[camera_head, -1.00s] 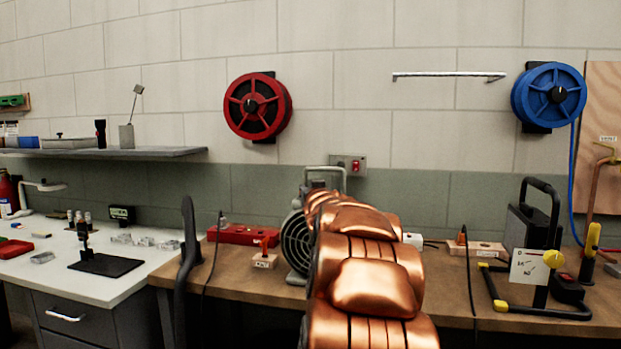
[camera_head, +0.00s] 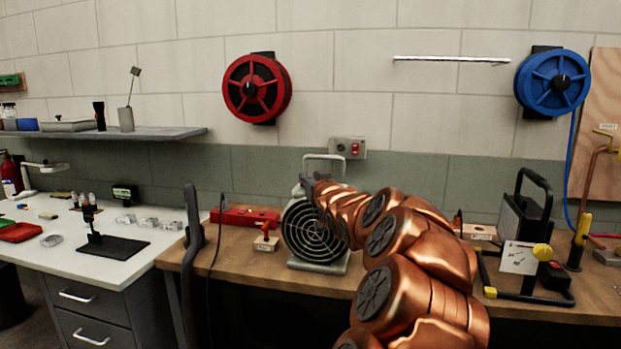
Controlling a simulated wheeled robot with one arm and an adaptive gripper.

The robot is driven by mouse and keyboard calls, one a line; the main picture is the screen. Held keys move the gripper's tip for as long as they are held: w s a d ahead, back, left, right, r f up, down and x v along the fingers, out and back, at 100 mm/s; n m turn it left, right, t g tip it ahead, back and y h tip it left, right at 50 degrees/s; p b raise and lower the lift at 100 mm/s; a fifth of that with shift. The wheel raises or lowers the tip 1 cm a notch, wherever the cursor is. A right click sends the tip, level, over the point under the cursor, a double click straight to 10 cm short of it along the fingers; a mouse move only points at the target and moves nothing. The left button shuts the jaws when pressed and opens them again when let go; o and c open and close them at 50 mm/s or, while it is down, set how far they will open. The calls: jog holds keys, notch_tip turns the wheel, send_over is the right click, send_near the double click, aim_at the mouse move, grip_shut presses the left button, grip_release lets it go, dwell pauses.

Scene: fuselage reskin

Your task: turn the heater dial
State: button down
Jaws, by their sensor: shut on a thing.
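The heater (camera_head: 314,236) is a pale grey fan heater with a round dark grille and a carry handle. It stands upright on the wooden bench, in the middle of the view. My copper arm reaches in from the lower right, and my dark gripper (camera_head: 307,188) is at the top of the heater, just below the handle. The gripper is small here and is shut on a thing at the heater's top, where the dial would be. The dial itself is hidden behind the gripper and wrist. My arm covers the heater's right side.
A red case (camera_head: 246,217) and a small wooden block with a red part (camera_head: 266,241) are left of the heater. A black work lamp (camera_head: 525,225) with a yellow-tipped stand is at the right. A switch box (camera_head: 347,148) is on the wall behind.

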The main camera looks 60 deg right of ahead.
jog(key=c, duration=0.9)
grip_release()
jog(key=shift+o, duration=0.2)
jog(key=v, duration=1.2)
